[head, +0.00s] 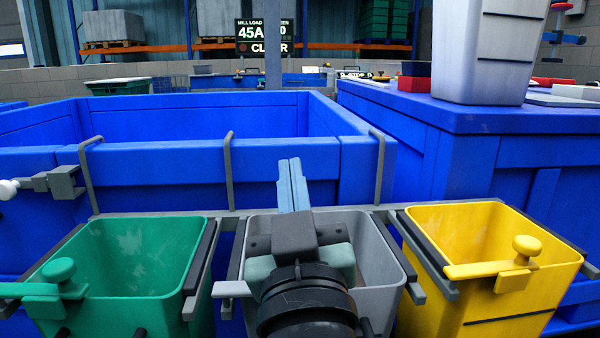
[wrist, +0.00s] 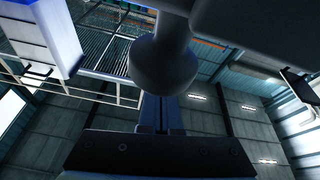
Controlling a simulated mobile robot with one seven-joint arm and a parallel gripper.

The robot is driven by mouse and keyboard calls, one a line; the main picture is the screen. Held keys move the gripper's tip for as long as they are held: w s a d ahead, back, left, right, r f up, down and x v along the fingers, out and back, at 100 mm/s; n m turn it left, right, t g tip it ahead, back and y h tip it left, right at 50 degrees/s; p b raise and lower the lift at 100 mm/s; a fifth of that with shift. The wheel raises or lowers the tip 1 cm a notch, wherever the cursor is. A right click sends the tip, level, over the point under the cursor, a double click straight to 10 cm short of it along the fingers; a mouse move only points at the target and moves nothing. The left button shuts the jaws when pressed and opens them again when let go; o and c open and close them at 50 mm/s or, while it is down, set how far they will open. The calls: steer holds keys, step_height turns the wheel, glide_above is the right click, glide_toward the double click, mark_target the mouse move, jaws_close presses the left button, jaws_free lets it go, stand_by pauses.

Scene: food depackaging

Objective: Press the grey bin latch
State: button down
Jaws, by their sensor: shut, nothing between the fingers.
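The grey bin (head: 375,250) hangs in the middle of the row, between a green and a yellow bin. A pale grey bar end (head: 232,289), seemingly part of its latch, shows left of my wrist; the rest is hidden behind my arm in the head view. In the wrist view a rounded grey knob (wrist: 165,65), probably the grey latch, hangs large in the upper middle, overlapping my fingertips. I cannot tell whether they touch. My gripper (head: 290,172) is shut and empty, its blue-grey fingers pointing away over the grey bin's back edge; they also show in the wrist view (wrist: 158,108).
The green bin (head: 150,260) with its knobbed latch (head: 58,270) is left; the yellow bin (head: 470,235) with its latch (head: 527,247) is right. A large blue crate (head: 200,165) stands behind. A tall silver container (head: 485,50) stands on a blue surface at right.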

steer(key=w+d+r+n+g+p, duration=0.3)
steer(key=g+p, duration=0.5)
steer(key=p, duration=1.9)
steer(key=s+a+g+y+p, duration=0.1)
steer(key=s+g+y+p, duration=0.2)
steer(key=p, duration=2.1)
steer(key=s+g, duration=0.3)
steer(key=s, duration=0.3)
steer(key=shift+s+r+p, duration=0.15)
steer(key=shift+r+p, duration=0.2)
steer(key=shift+p, duration=0.05)
